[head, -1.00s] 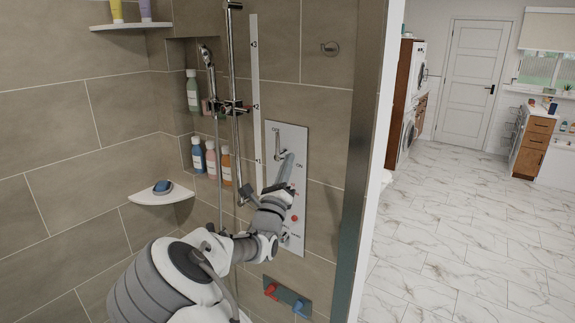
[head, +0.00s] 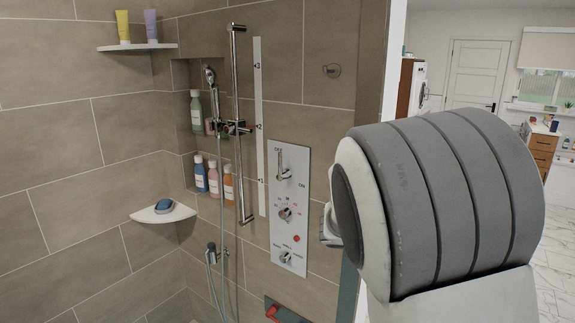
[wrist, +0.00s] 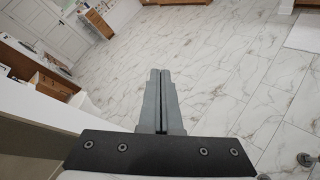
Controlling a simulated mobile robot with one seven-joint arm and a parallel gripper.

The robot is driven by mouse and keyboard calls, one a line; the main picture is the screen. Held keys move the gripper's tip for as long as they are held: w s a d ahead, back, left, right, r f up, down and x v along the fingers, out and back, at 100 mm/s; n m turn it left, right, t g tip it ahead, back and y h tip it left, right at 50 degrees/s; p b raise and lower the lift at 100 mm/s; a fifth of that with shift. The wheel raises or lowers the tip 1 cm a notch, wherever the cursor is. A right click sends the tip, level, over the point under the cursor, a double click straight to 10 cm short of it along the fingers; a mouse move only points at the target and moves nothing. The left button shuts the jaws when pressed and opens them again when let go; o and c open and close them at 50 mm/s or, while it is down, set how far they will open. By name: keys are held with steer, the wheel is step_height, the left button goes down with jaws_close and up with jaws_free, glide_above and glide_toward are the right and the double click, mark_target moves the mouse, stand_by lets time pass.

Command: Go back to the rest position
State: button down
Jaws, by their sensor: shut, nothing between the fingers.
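My gripper (wrist: 160,76) shows in the wrist view with its two grey fingers together and nothing between them. It points out over the marble-look floor and touches nothing that I can see. In the head view my arm fills the right side and hides the gripper. The shower control panel (head: 299,200) on the tiled wall stands clear of my arm, with a lever (head: 281,165) at the top and two knobs below it.
A corner shelf with a blue soap (head: 164,205), a niche with several bottles and a shower rail (head: 238,100) are at left. A white door (head: 474,75) and a wooden cabinet (head: 541,147) stand at the far right. The floor (wrist: 215,60) is largely clear.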

steer(key=s+a+f+m+g+y, duration=0.25)
steer(key=s+m+y, duration=0.5)
steer(key=s, duration=0.55)
steer(key=s+a+r+m+t+y, duration=0.3)
steer(key=s+a+m+y, duration=0.2)
steer(key=s+a, duration=0.6)
steer(key=shift+s+a+r+m+t, duration=0.2)
steer(key=shift+a+m+t, duration=0.25)
steer(key=shift+m, duration=0.8)
